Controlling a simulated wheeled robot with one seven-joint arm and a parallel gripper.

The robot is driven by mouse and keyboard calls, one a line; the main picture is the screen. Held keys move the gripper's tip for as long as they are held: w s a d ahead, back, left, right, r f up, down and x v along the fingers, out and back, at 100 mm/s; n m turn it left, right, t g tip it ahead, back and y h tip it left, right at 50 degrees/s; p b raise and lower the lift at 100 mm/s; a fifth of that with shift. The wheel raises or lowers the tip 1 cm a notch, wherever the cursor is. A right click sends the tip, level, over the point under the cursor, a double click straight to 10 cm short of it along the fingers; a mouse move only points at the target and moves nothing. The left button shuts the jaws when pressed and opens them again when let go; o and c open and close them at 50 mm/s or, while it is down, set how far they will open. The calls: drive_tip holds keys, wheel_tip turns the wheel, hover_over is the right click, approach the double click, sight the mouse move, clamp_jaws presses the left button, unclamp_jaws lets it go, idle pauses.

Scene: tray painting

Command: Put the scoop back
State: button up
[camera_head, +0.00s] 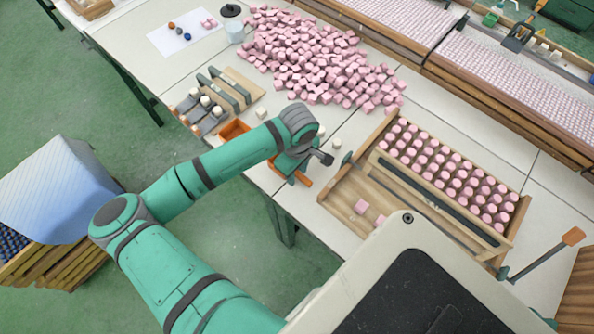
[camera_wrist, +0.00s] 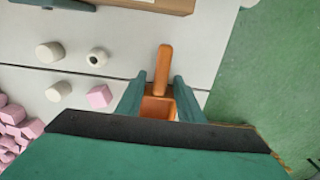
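An orange scoop (camera_wrist: 163,66) lies at the worktable's front edge. In the wrist view its handle points up, between my two teal fingers, and part of its hollow body shows lower down. My gripper (camera_wrist: 158,88) straddles it, with narrow gaps visible between the fingertips and the handle, so it looks open. In the head view my gripper (camera_head: 296,168) hides the middle of the scoop, and its orange handle end (camera_head: 305,181) shows below. An orange open box shape (camera_head: 234,130) shows left of my forearm; I cannot tell whether it is the scoop's body.
A wooden tray (camera_head: 335,203) with rows of pink pegs stands right of my gripper. A pink block pile (camera_head: 325,62) lies behind. A wooden rack with grey holders (camera_head: 240,82) is at the left. Small white pieces (camera_wrist: 48,52) and a pink cube (camera_wrist: 99,96) lie nearby.

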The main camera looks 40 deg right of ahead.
sight(297, 173)
drive_tip(key=shift+r, duration=0.15)
wheel_tip(297, 173, up, 12)
idle(0.7)
drive_tip(key=shift+s, duration=0.1)
